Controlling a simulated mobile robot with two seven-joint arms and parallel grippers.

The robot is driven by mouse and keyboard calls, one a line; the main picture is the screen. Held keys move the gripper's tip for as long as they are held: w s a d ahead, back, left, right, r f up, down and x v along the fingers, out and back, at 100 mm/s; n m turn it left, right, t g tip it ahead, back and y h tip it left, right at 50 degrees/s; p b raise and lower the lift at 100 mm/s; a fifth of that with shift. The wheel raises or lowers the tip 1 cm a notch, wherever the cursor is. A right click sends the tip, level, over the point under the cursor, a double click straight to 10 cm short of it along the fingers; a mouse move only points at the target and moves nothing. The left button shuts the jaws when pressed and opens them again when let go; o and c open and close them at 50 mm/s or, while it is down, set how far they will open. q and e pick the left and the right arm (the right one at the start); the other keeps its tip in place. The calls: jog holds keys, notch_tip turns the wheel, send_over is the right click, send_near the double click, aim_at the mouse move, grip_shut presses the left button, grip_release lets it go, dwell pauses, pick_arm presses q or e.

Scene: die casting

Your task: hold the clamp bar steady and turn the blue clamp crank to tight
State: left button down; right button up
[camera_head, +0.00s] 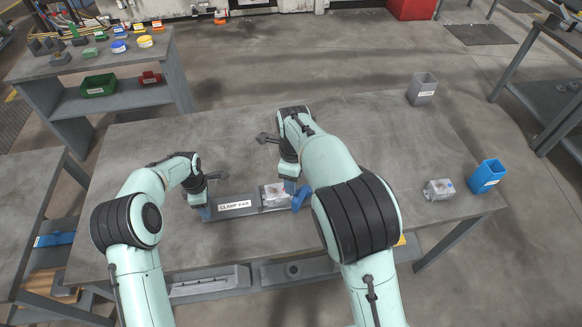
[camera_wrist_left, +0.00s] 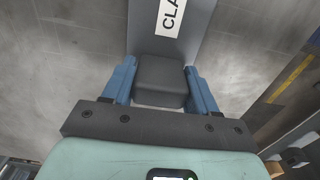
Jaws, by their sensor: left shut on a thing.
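The grey clamp bar (camera_head: 236,211), labelled "CLAMP BAR", lies flat on the table in front of me. My left gripper (camera_head: 205,212) is shut on its left end. In the left wrist view the two blue fingers (camera_wrist_left: 160,85) sit on either side of a dark block (camera_wrist_left: 161,72) at the end of the bar. The blue clamp crank (camera_head: 301,198) is at the right end of the bar, beside a light metal part (camera_head: 273,195). My right gripper (camera_head: 290,185) points down right by the crank; my arm partly hides it, and its fingers and any contact cannot be made out.
A small metal part (camera_head: 439,189) and a blue bin (camera_head: 487,176) stand at the table's right edge. A grey bin (camera_head: 422,89) stands at the back right. The table's back left is clear.

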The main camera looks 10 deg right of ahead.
pick_arm(q)
jog(key=shift+a, duration=0.15)
jog(key=shift+c, duration=2.4)
grip_release()
jog(key=shift+w+r, duration=0.15)
jog(key=shift+r, duration=0.1)
jog(key=shift+o, duration=1.3)
jog(key=shift+s+f, duration=0.2)
jog(key=shift+f, duration=0.1)
notch_tip(320, 180, up, 12)
jog(key=shift+r, duration=0.2)
